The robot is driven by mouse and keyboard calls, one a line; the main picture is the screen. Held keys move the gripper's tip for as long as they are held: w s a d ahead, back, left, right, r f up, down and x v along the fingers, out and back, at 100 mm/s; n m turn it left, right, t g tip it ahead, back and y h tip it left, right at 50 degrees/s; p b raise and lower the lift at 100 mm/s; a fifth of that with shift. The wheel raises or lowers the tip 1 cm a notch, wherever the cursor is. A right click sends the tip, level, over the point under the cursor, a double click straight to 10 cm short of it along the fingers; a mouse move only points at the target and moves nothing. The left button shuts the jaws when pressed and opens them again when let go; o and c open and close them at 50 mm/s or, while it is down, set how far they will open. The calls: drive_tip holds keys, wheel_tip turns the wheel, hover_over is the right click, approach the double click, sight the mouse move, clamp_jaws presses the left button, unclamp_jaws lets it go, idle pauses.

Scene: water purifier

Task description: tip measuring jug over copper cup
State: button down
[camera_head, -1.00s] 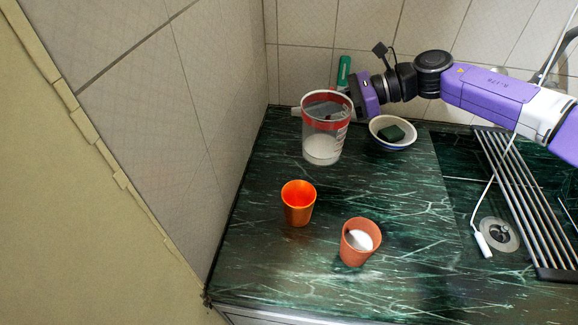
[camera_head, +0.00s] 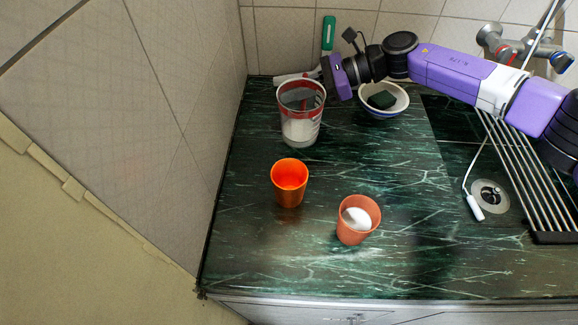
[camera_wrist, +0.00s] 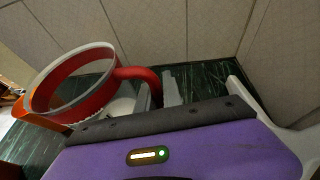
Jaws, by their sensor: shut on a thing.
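The measuring jug (camera_head: 299,132) is clear with a red band at its rim and white contents low inside. It looks upright, behind the copper cup; I cannot tell whether its base touches the counter. The copper cup (camera_head: 289,188) is shiny orange, upright on the counter, and seems empty. My gripper (camera_head: 322,76) is at the jug's back right, shut on its handle. In the wrist view the jug's red rim (camera_wrist: 90,101) and red handle (camera_wrist: 138,73) show, the handle running down to the jaws (camera_wrist: 155,95), which are partly hidden by the purple gripper body.
A terracotta cup (camera_head: 356,235) with something white inside stands right of and nearer than the copper cup. A bowl (camera_head: 384,108) holding a dark green sponge (camera_head: 382,99) is right of the jug. A sink rack (camera_head: 535,180) is at right; the tiled wall closes the left.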

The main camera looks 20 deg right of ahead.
sight(285, 86)
drive_tip(key=r+p, duration=0.2)
drive_tip(key=shift+s+a+n+t+p, duration=0.15)
drive_tip(key=shift+s+n+t+p, duration=0.15)
drive_tip(key=shift+n+p, duration=0.1)
drive_tip(key=r+p, duration=0.1)
drive_tip(key=p, duration=0.1)
drive_tip(key=s+r+n+h+p, duration=0.1)
drive_tip(key=p, duration=0.1)
drive_tip(key=shift+s+a+n+t+p, duration=0.15)
drive_tip(key=shift+a+n+t+p, duration=0.15)
drive_tip(key=shift+a+t+p, duration=0.1)
drive_tip(key=s+r+n+t+p, duration=0.1)
drive_tip(key=p, duration=0.2)
drive_tip(key=s+a+r+n+p, duration=0.1)
drive_tip(key=p, duration=0.3)
drive_tip(key=shift+s+a+t+h, duration=0.2)
drive_tip(key=shift+s+t+h, duration=0.2)
drive_tip(key=r+p, duration=0.1)
drive_tip(key=p, duration=0.1)
drive_tip(key=s+r+n+t+p, duration=0.1)
drive_tip(key=p, duration=0.1)
drive_tip(key=shift+a+n, duration=0.3)
drive_tip(key=shift+s+a+r+n+t+h+p, duration=0.1)
drive_tip(key=shift+s+r+n+t+h+p, duration=0.2)
drive_tip(key=shift+r+p, duration=0.6)
